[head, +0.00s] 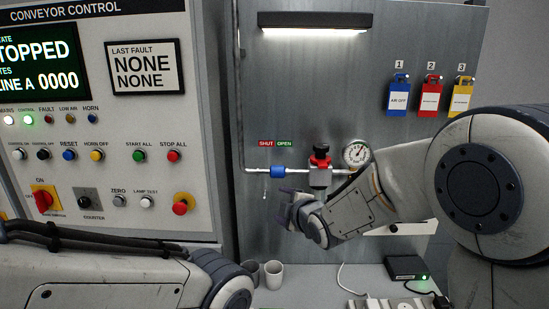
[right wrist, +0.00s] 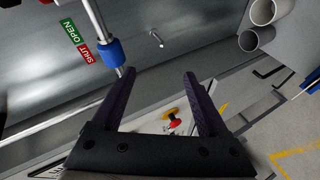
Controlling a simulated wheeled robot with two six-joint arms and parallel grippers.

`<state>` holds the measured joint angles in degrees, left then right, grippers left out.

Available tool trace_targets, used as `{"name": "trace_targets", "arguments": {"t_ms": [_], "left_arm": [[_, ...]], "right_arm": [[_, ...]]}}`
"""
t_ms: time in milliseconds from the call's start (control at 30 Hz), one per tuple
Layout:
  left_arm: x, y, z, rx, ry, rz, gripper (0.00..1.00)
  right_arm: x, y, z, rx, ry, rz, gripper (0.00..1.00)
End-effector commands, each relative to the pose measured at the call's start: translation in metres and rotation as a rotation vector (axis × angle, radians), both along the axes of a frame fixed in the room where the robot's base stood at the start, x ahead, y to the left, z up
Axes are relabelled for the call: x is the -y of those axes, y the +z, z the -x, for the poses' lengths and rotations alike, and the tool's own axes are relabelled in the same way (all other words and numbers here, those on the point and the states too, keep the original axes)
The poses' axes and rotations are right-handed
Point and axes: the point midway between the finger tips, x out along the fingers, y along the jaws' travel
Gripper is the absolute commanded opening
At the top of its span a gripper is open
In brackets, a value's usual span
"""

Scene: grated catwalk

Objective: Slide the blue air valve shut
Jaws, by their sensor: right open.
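The blue air valve (head: 278,170) is a short blue sleeve on a horizontal pipe on the grey panel. A red SHUT label (head: 266,143) and a green OPEN label (head: 285,143) sit above it; in the head view the sleeve lies mostly under OPEN's left part. The sleeve also shows in the right wrist view (right wrist: 116,52). My right gripper (head: 283,203) is open and empty, just below the pipe and sleeve. In the right wrist view its fingers (right wrist: 159,73) are apart, one tip near the pipe beside the sleeve. My left gripper is out of view.
A red valve with a black knob (head: 320,160) and a gauge (head: 356,153) stand right of the sleeve. A small peg (right wrist: 157,40) sticks out of the panel. Two grey cups (head: 273,275) stand below. The conveyor control cabinet (head: 215,110) is at left.

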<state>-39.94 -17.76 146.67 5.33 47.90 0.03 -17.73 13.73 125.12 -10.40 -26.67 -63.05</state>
Motion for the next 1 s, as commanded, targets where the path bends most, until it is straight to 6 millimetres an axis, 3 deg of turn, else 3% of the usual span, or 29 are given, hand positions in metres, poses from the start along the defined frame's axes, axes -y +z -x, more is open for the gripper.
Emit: {"name": "trace_targets", "arguments": {"t_ms": [33,100,300,467,800,1000], "left_arm": [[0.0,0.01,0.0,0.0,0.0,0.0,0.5],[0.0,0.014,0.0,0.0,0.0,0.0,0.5],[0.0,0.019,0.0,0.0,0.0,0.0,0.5],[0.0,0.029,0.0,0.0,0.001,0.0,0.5],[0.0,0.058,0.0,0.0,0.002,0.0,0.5],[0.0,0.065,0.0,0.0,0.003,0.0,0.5]], "right_arm": [[0.006,0.015,-0.018,0.087,0.019,0.04,0.77],[0.011,0.029,-0.033,0.194,0.046,0.088,0.77],[0.016,0.046,-0.053,0.33,0.073,0.15,0.77],[0.008,0.045,-0.07,0.333,0.075,0.153,0.77],[-0.014,0.036,-0.124,0.33,0.074,0.152,0.77],[-0.022,0.033,-0.141,0.332,0.074,0.15,0.77]]}}
